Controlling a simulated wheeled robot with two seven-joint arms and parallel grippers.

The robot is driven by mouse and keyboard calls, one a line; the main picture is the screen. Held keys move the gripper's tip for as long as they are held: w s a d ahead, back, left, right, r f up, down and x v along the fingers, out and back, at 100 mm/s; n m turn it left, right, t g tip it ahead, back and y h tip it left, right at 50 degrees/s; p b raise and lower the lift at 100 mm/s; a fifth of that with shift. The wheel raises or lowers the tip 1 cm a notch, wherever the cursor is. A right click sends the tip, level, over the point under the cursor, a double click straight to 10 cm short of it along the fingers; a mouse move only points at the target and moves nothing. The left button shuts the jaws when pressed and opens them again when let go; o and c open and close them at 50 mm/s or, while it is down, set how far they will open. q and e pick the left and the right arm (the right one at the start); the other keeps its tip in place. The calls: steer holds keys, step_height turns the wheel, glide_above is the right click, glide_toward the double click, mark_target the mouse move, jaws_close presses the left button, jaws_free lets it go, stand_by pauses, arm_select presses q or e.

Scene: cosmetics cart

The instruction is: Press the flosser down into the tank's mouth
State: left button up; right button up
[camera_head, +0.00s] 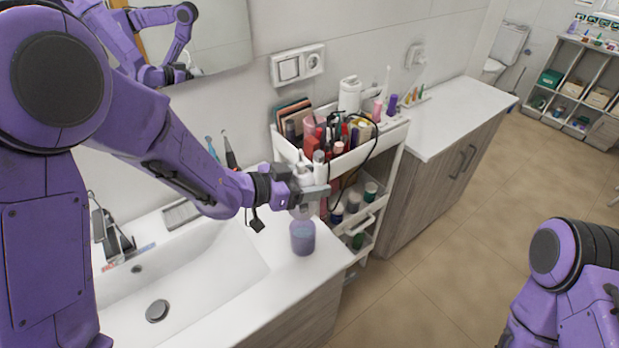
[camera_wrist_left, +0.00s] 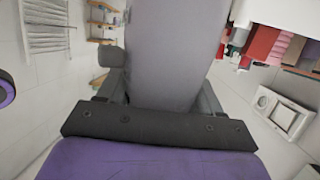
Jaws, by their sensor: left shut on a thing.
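The tank (camera_head: 302,238) is a translucent bluish-purple vessel standing upright on the white counter to the right of the sink. My left gripper (camera_head: 313,193) is shut right above it. The flosser (camera_head: 302,173) is pale, roughly upright, and shows just above the fingers. The gripper hides its middle, and a pale part shows between the fingers and the tank. I cannot tell whether the flosser is seated in the mouth. In the left wrist view a large grey shape (camera_wrist_left: 175,50) fills the middle between the finger sides. My right gripper is out of view.
A white cart (camera_head: 345,163) full of cosmetics stands close behind and right of the gripper, with a dark cable hanging. The sink (camera_head: 190,275) lies left. Toothbrushes (camera_head: 229,152) stand behind my left wrist. A cabinet (camera_head: 440,185) is further right.

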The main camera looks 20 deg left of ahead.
mark_target(310, 205)
arm_select(q)
steer(key=f, duration=0.1)
steer(key=f+b, duration=0.2)
steer(key=shift+s+f, duration=0.15)
steer(key=shift+s, duration=0.1)
steer(key=shift+f+b, duration=0.4)
steer(key=shift+w+f, duration=0.15)
steer(key=shift+f, duration=0.2)
steer(key=shift+r, duration=0.1)
steer(key=shift+p, duration=0.3)
stand_by(0.6)
steer(key=shift+f+b, duration=1)
steer(key=shift+f, duration=0.3)
